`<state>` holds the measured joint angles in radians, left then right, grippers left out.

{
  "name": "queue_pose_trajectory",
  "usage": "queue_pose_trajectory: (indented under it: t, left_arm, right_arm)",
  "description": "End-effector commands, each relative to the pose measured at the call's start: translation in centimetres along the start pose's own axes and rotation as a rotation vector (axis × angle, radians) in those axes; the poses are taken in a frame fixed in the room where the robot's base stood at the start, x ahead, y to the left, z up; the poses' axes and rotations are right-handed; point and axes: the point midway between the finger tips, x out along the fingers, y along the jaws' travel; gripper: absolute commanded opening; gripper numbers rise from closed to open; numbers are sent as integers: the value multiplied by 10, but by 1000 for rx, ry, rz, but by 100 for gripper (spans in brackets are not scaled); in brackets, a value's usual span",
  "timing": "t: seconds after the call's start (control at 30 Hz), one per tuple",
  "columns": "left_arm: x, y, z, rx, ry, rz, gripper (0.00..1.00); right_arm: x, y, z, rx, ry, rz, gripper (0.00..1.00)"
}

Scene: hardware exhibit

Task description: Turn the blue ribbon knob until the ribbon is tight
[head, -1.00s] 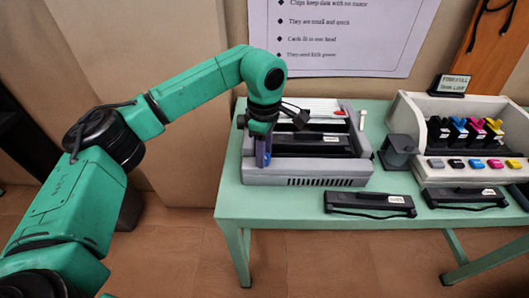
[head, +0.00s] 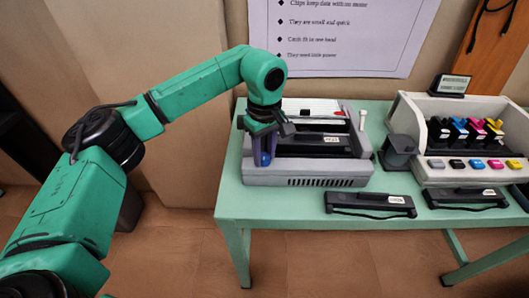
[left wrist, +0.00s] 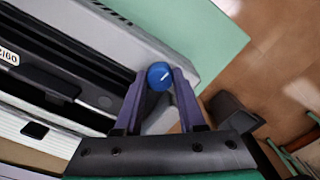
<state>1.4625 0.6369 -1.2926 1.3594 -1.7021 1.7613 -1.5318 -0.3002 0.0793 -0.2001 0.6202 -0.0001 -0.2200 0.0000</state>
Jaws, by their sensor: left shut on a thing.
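The blue ribbon knob (left wrist: 160,76) has a white line on its face and sits at the side of the grey printer. It also shows in the head view (head: 264,159) at the printer's left end. My left gripper (left wrist: 161,82) has its two purple fingers on either side of the knob and is shut on it. The grey printer (head: 310,181) stands on the green table with a black ribbon cartridge (head: 325,143) in its open bay. The ribbon itself is too small to make out. My right gripper is in neither view.
Two black cartridges, a left one (head: 369,205) and a right one (head: 466,198), lie along the front of the green table (head: 300,206). A grey block (head: 397,152) and a white unit with coloured cartridges (head: 462,172) stand to the right.

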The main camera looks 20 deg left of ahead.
Motion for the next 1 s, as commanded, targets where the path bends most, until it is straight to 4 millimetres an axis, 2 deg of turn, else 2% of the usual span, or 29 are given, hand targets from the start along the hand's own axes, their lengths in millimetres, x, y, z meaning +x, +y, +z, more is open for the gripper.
queue_pose_trajectory:
  t: [0.3,0.33,0.37,0.4,0.77,0.87,1.0]
  left_arm:
    - [-4,2,-2,-3,3,11,0]
    - [-4,2,-2,-3,3,11,51]
    - [-4,2,-2,-3,3,11,62]
    - [-4,2,-1,-3,3,9,69]
    - [-6,1,-1,-1,2,4,69]
    - [-22,1,-1,-1,3,6,69]
    - [-62,1,-1,-1,4,9,69]
  right_arm:
    - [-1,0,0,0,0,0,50]
    - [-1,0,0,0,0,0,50]
    - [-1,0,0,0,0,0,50]
    - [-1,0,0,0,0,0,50]
    - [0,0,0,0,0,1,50]
    - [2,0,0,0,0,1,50]
    - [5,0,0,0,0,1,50]
